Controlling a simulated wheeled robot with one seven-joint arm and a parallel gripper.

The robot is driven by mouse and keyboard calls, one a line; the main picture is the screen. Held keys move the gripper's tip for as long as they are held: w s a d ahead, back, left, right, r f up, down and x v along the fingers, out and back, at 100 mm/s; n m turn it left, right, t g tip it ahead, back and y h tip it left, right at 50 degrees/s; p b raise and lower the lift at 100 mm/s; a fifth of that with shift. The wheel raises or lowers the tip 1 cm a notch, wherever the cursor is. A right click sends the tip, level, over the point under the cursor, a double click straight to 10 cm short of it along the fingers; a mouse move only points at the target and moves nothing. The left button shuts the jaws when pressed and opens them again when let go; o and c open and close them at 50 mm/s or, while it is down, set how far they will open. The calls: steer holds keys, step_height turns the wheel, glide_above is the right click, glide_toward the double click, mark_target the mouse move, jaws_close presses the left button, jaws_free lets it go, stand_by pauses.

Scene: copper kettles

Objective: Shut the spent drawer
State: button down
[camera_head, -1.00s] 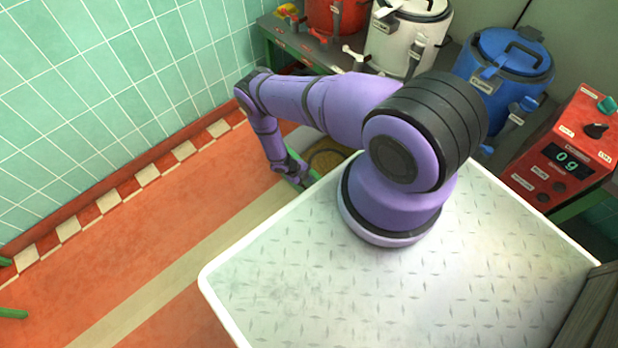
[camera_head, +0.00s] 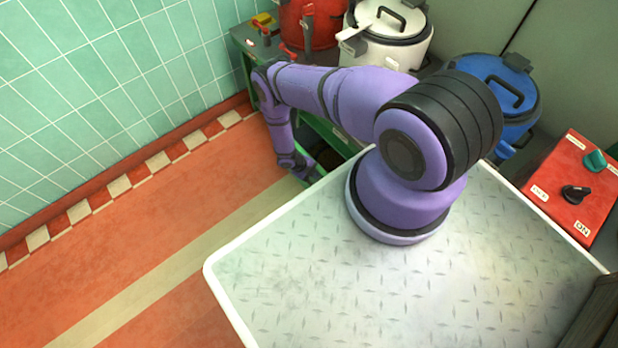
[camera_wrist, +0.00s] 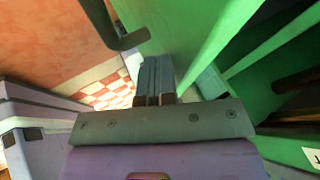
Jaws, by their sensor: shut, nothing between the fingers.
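A green panel (camera_wrist: 185,30) with a dark bar handle (camera_wrist: 124,32) fills the upper middle of the wrist view; it looks like the drawer's front. My gripper (camera_wrist: 155,78) is shut and empty, its fingertips close against or beside this panel; contact cannot be told. In the head view my gripper (camera_head: 308,174) hangs low beside the green bench, just beyond the white tray top. The drawer is mostly hidden there behind my arm and the tray edge, so how far it stands out cannot be told.
On the bench stand a red kettle (camera_head: 311,22), a white kettle (camera_head: 388,45) and a blue kettle (camera_head: 500,85). A red control box (camera_head: 574,187) is at the right. The tiled wall (camera_head: 90,80) is left; the red floor (camera_head: 150,230) is clear.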

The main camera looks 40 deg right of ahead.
steer(key=d, duration=1)
steer(key=shift+w+d, duration=0.15)
steer(key=shift+d, duration=0.2)
steer(key=shift+d, duration=0.1)
steer(key=w+a+r, duration=0.3)
steer(key=a+r, duration=0.5)
steer(key=a, duration=0.1)
steer(key=shift+w+a, duration=0.3)
